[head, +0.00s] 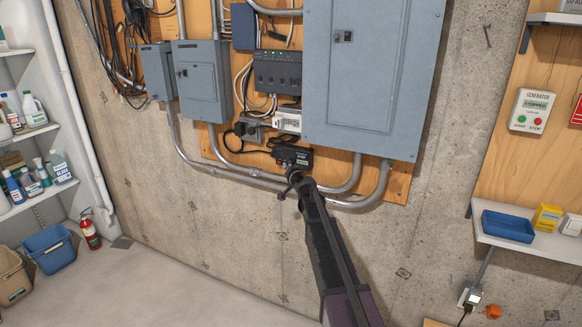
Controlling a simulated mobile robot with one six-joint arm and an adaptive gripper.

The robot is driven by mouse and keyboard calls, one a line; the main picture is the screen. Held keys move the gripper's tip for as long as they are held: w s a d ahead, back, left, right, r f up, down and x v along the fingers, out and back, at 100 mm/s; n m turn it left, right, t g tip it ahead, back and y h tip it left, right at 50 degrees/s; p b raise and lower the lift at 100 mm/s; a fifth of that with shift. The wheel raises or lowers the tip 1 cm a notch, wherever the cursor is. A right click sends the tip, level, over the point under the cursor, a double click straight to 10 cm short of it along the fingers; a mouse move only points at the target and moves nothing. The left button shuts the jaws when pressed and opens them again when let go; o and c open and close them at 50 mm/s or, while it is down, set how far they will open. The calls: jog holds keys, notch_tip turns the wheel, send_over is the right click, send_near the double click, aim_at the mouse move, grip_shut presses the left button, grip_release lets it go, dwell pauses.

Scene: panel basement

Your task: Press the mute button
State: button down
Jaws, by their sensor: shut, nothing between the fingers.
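My gripper (291,183) is shut and empty at the end of my arm, in the middle of the head view. Its tip appears just below a small black box (296,155) mounted on the wooden board; I cannot tell whether they touch. The box has a small label and a hint of red at its lower left, partly behind the gripper. No mute button can be read at this size. A generator panel (531,110) at the right has a green button and a red button.
A large grey electrical panel (372,70) and metal conduits surround the black box. Cables hang at upper left. A shelf at right holds a blue tray (508,226). A fire extinguisher (89,231) and blue bucket (50,249) stand at left. The floor between is clear.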

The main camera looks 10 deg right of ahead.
jog(key=shift+w+d, duration=0.5)
jog(key=shift+w, duration=0.2)
dwell(1.4)
jog(key=shift+s+a, duration=0.1)
dwell(0.3)
jog(key=shift+s+a, duration=0.4)
jog(key=shift+s, duration=0.15)
jog(key=shift+s+a, duration=0.75)
jog(key=shift+s, duration=0.25)
jog(key=shift+s+a, duration=0.7)
jog(key=shift+s, duration=0.3)
